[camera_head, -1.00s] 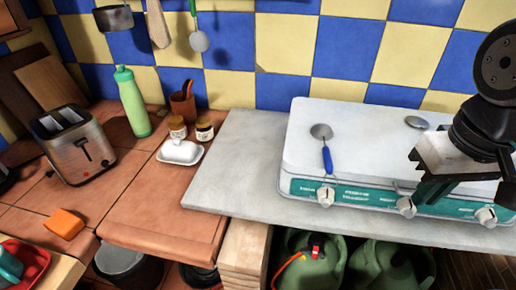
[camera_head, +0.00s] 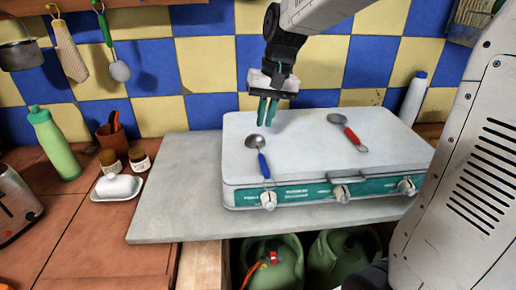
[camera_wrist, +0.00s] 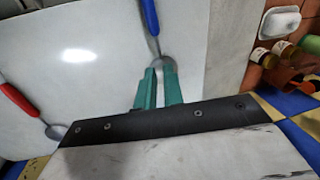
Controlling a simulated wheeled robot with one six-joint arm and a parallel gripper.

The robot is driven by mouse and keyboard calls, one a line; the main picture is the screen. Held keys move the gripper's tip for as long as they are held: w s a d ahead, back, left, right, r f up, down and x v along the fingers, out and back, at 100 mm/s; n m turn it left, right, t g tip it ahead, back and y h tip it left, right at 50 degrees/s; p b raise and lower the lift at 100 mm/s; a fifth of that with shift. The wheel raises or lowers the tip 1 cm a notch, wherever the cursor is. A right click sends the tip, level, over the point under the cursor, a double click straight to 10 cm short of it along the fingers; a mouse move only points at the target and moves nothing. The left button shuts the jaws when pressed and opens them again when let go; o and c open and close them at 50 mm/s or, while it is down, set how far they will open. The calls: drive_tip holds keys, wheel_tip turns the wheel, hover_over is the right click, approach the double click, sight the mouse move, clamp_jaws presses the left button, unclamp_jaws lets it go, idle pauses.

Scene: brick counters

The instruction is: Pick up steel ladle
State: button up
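Two metal ladles lie on the white stove top. One has a blue handle (camera_head: 262,165) and its round bowl (camera_head: 255,141) points away from me. The other has a red handle (camera_head: 352,136) and lies further right. In the wrist view the blue handle (camera_wrist: 151,15) and the red handle (camera_wrist: 17,101) both show. My gripper (camera_head: 266,123) has green fingers, points down and is open and empty, with a narrow gap. It is above the stove's left part, close to the blue-handled ladle's bowl. In the wrist view the fingertips (camera_wrist: 160,72) overlap this bowl; contact cannot be told.
The white stove (camera_head: 300,150) has knobs along its front and stands on a grey slab (camera_head: 175,180). A white bottle (camera_head: 414,98) is behind its right end. A butter dish (camera_head: 118,188), jars and a green bottle (camera_head: 54,145) are left. A green-handled utensil (camera_head: 119,70) hangs on the wall.

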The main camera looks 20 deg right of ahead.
sight(258, 149)
drive_tip(key=f, duration=0.2)
drive_tip(key=a+f, duration=0.1)
drive_tip(key=f, duration=0.4)
drive_tip(key=shift+w+a+f, duration=0.1)
drive_tip(key=shift+a+f, duration=0.1)
drive_tip(key=shift+f, duration=0.05)
clamp_jaws()
drive_tip(key=shift+r, duration=0.15)
drive_tip(key=shift+r, duration=0.25)
wheel_tip(258, 149, up, 3)
drive_tip(key=s+a, duration=0.3)
drive_tip(key=s, duration=0.4)
drive_tip(key=s+a+r, duration=0.1)
drive_tip(key=s+a, duration=0.2)
drive_tip(key=s, duration=0.4)
drive_tip(key=shift+s+a+r, duration=0.15)
drive_tip(key=shift+s+a, duration=0.15)
drive_tip(key=shift+s, duration=0.05)
